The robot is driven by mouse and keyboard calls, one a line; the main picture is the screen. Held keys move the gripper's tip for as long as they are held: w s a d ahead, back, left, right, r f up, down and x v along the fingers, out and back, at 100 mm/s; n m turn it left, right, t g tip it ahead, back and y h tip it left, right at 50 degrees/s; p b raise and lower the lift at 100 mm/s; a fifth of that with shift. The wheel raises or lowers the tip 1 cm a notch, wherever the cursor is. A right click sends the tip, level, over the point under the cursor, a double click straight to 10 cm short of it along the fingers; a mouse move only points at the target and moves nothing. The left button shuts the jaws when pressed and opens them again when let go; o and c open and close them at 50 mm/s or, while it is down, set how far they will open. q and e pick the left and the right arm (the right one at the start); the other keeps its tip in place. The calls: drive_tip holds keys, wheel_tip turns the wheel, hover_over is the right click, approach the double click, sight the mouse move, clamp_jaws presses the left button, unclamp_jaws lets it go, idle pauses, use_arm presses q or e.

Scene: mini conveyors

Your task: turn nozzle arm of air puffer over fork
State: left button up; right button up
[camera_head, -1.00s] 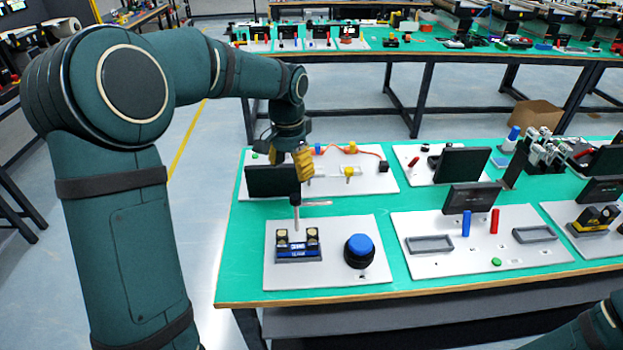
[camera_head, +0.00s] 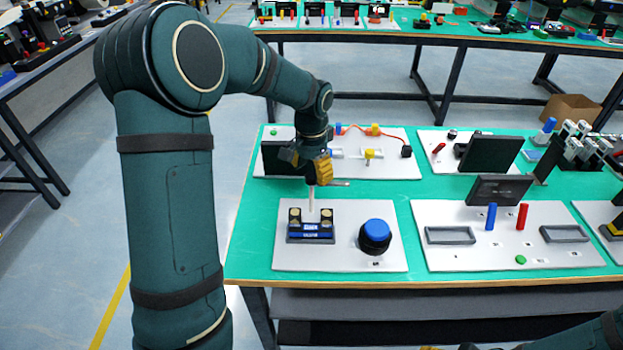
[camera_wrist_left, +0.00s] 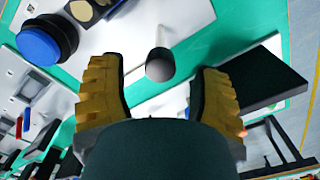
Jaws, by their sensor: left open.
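The air puffer has a thin pale upright post (camera_head: 311,197). Its silver nozzle arm (camera_head: 339,183) points right in the head view, not toward the fork. The fork, a dark block with two gold-topped prongs and a blue label (camera_head: 311,230), stands at the post's foot; I cannot tell the exact gap. My left gripper (camera_head: 319,178) is around the post's top, yellow fingers apart. In the left wrist view the dark round puffer top (camera_wrist_left: 160,65) lies between the open fingers (camera_wrist_left: 162,88), with gaps both sides. A bit of my right gripper (camera_head: 430,347) shows at the bottom edge.
A large blue button (camera_head: 376,234) is right of the fork on the same white panel (camera_head: 345,262). A black screen (camera_head: 280,158) stands just behind the post and left of the gripper. Other panels with screens, blue and red pegs fill the right.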

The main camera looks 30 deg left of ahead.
use_arm(q)
drive_tip(key=shift+f, duration=1)
clamp_jaws()
